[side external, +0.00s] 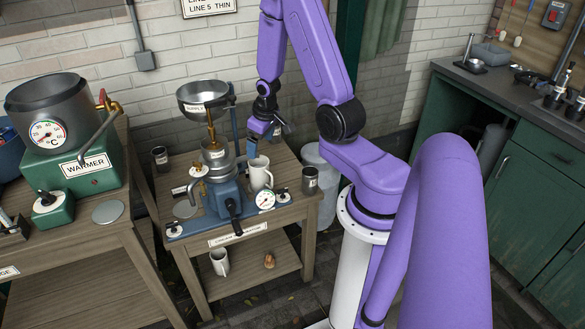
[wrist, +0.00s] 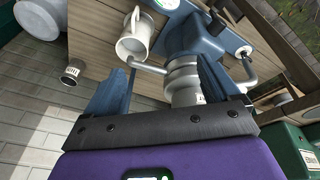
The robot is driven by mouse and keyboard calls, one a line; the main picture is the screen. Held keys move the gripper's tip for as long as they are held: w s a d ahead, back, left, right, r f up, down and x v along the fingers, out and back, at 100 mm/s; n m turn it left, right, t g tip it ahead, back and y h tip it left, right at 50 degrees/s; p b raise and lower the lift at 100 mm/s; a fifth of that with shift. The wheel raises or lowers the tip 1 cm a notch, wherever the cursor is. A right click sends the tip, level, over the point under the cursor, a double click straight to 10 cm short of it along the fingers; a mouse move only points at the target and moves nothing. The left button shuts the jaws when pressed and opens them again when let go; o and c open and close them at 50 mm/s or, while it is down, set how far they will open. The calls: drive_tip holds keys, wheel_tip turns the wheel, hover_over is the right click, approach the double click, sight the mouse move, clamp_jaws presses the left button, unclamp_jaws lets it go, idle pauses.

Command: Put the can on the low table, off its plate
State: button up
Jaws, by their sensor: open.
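The wooden low table (side external: 275,218) carries a blue cream separator (side external: 222,190) with a steel bowl (side external: 204,96) on top. A white mug-like can with a handle (side external: 260,173) stands right of the separator; its open mouth shows in the wrist view (wrist: 133,45). I cannot tell whether a plate is under it. A grey round plate (side external: 185,208) lies at the separator's left side. My gripper (side external: 260,128) is above the back of the table, partly hidden by my arm. In the wrist view my gripper's blue fingers (wrist: 160,72) are spread and empty, with the separator beyond them.
Small labelled dark cups stand at the table's back left (side external: 160,157) and right edge (side external: 310,181). A similar cup (wrist: 73,73) shows in the wrist view. Another white mug (side external: 219,262) is on the lower shelf. A warmer (side external: 75,160) stands left; a grey bin (side external: 325,200) stands right.

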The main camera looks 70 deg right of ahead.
drive_tip(key=s+a+r+n, duration=0.1)
drive_tip(key=a+r+n, duration=0.15)
drive_tip(key=a, duration=0.35)
drive_tip(key=s+a+r+n+y, duration=0.1)
drive_tip(key=a+r+n, duration=0.1)
drive_tip(key=a+r, duration=0.35)
drive_tip(key=s+a+r+n, duration=0.1)
drive_tip(key=a+n, duration=0.2)
drive_tip(key=a, duration=0.5)
drive_tip(key=s+a+r+n+g, duration=0.1)
drive_tip(key=s+a+r+n, duration=0.2)
drive_tip(key=s, duration=0.5)
drive_tip(key=s+a+r+n+g, duration=0.1)
drive_tip(key=s+a+r+n, duration=0.2)
drive_tip(key=s, duration=0.6)
drive_tip(key=shift+a+r+y, duration=0.3)
drive_tip(key=shift+a+r, duration=0.1)
drive_tip(key=shift+a, duration=0.1)
